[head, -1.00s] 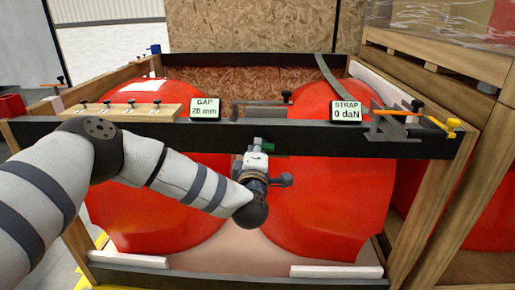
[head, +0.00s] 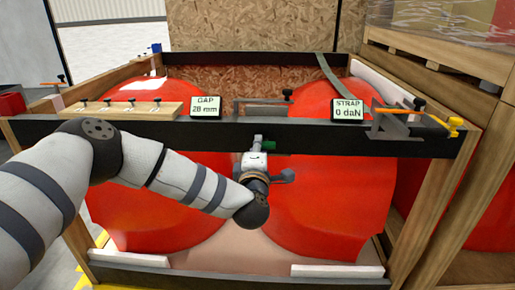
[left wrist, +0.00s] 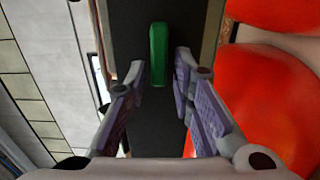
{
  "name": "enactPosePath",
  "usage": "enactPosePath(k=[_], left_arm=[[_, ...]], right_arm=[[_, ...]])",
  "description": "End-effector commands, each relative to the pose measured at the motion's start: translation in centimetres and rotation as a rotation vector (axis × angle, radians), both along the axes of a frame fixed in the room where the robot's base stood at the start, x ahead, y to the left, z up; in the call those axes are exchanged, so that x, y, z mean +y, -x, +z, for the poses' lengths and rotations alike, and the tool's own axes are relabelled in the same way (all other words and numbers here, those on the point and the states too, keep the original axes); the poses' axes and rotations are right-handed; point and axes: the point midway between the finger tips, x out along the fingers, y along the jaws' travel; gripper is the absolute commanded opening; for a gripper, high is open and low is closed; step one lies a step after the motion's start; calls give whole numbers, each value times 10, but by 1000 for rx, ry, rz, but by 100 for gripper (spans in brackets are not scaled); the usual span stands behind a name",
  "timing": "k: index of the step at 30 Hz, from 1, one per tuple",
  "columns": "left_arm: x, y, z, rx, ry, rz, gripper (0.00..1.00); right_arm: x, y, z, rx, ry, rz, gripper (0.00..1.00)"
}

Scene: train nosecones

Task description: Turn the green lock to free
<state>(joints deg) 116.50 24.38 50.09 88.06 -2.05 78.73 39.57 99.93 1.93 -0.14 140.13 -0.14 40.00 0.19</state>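The green lock (head: 268,147) is a small green piece at the black front rail (head: 320,140), just right of my left gripper (head: 258,142) in the head view. In the left wrist view the lock (left wrist: 158,55) is an upright green bar against the dark rail. My left gripper (left wrist: 160,72) is open there, one finger on each side of the lock, with gaps visible on both sides. I cannot tell how deep the lock sits between the fingertips. My right gripper is not in view.
Two large red nosecones (head: 155,210) and (head: 335,190) sit in a wooden crate behind the rail. Signs on the rail read "GAP 28 mm" (head: 205,107) and "STRAP 0 daN" (head: 347,109). A strap (head: 330,77), a metal bracket (head: 395,123) and a yellow-orange clamp (head: 452,127) are at the right.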

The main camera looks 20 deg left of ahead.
Motion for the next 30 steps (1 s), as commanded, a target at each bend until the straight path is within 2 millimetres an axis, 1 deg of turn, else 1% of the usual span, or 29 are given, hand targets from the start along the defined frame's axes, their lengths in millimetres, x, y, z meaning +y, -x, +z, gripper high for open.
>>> enactPosePath(k=[8, 11, 14, 18, 21, 25, 27, 30], left_arm=[[1, 0, 0, -1, -1, 2, 32], [-2, 7, 0, 1, -2, 1, 32], [-8, 28, 0, 1, -2, -1, 32], [-19, 67, 0, 2, 0, -2, 32], [-26, 90, 0, 2, 0, -2, 32], [-31, 109, 0, 1, -1, 0, 32], [-32, 114, 0, 0, -1, 1, 32], [-33, 116, 0, -1, -1, 2, 32]], right_arm=[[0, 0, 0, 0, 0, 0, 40], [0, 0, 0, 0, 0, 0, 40], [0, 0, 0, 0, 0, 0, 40], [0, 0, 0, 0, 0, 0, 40], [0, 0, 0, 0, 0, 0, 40], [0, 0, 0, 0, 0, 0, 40], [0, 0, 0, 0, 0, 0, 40], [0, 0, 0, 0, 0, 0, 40]])
